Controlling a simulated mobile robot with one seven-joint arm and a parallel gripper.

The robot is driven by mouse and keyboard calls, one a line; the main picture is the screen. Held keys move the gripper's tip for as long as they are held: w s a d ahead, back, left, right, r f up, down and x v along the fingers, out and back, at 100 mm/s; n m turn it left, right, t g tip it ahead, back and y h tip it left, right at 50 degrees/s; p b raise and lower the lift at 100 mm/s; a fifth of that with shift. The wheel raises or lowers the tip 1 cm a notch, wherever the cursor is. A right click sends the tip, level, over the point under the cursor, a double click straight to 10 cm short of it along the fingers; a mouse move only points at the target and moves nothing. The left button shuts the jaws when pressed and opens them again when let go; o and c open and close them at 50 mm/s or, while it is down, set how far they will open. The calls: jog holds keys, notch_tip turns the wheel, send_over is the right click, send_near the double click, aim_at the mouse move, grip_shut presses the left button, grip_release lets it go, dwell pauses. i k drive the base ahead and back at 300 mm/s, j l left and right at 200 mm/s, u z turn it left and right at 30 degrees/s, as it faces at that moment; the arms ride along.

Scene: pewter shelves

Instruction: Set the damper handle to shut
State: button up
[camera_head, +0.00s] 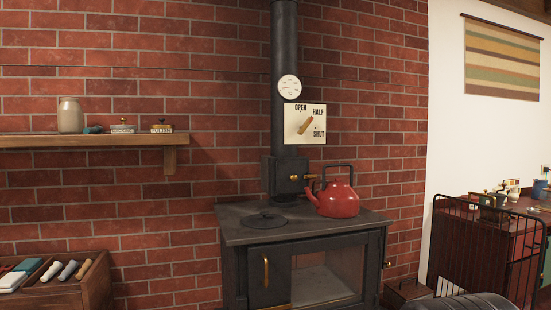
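The damper handle (305,125) is a small wooden lever on a cream plate (291,132) fixed to the black stovepipe. The plate reads OPEN at the top, HALF at the upper right and SHUT at the lower right. The lever slants from lower left to upper right, with its upper end towards the HALF mark. Which end is the pivot is too small to tell for sure. My gripper is not in view, and nothing touches the lever.
Below stands a black stove (320,225) with a red kettle (338,200) on its top at the right and a round lid (264,220) at the left. A round gauge (289,87) sits above the plate. A wooden shelf (90,140) juts out at the left.

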aim_at(308, 123)
jog(key=i+l+u, duration=0.1)
jog(key=l, duration=0.2)
jog(key=i+l, duration=0.2)
jog(key=l, duration=0.15)
jog(key=i+l+u, duration=0.15)
jog(key=l, duration=0.2)
jog(key=i+l+u, duration=0.1)
jog(key=l, duration=0.2)
